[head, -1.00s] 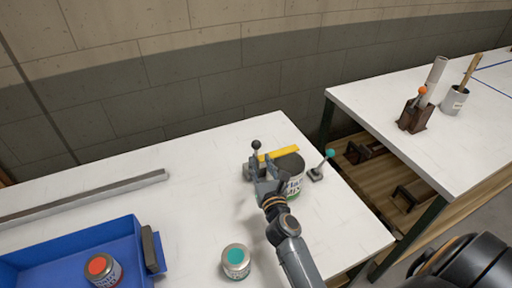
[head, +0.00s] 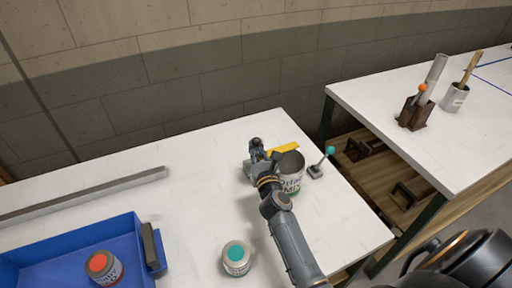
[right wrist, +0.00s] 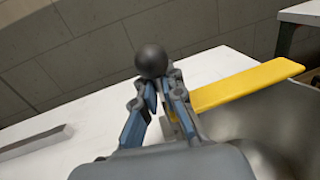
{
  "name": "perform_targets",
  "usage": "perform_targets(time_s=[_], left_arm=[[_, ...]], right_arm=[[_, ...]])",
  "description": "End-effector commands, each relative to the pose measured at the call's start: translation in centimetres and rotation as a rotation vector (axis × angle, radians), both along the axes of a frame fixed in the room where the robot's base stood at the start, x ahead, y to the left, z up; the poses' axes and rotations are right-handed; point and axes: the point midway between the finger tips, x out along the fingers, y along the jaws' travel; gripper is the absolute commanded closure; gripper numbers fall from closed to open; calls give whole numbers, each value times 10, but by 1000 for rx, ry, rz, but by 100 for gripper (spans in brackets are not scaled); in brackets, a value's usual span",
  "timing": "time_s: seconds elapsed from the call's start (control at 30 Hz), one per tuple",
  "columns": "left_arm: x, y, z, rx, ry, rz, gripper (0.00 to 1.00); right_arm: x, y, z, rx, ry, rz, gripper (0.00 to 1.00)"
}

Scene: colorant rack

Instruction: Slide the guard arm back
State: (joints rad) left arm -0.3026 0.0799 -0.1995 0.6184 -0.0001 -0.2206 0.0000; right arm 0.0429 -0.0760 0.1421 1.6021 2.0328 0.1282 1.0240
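The guard arm is a yellow bar (head: 284,149) lying behind the rim of the mix can (head: 291,174). A black ball knob (head: 255,141) stands at its left end; it also shows in the right wrist view (right wrist: 151,61). My right gripper (head: 257,150) is at the knob. In the wrist view its fingertips (right wrist: 158,90) lean close together just under the ball, closed about the stem, which they mostly hide. The yellow bar (right wrist: 245,86) runs off to the right there, above the dark can. My left gripper is not in view.
A small lever with a teal knob (head: 329,151) stands right of the can. A teal-topped can (head: 236,257) is near my right arm. A blue tray (head: 60,247) holds a red-topped can (head: 103,266). A grey rail (head: 85,195) lies at left.

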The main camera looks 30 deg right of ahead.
Motion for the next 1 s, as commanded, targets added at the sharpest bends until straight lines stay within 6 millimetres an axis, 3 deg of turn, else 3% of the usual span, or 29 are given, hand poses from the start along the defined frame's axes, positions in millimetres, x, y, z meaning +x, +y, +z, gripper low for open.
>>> perform_targets(time_s=[0.23,0.5,0.8,0.93,1.0], left_arm=[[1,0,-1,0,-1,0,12],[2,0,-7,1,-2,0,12],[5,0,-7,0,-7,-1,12],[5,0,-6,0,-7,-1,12],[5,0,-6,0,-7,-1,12]], right_arm=[[4,0,4,-2,-8,1,100],[42,-3,5,-3,-11,1,100],[44,-3,6,-3,-10,1,100],[44,-3,6,-3,-11,1,70],[44,-2,5,-3,-10,2,66]])
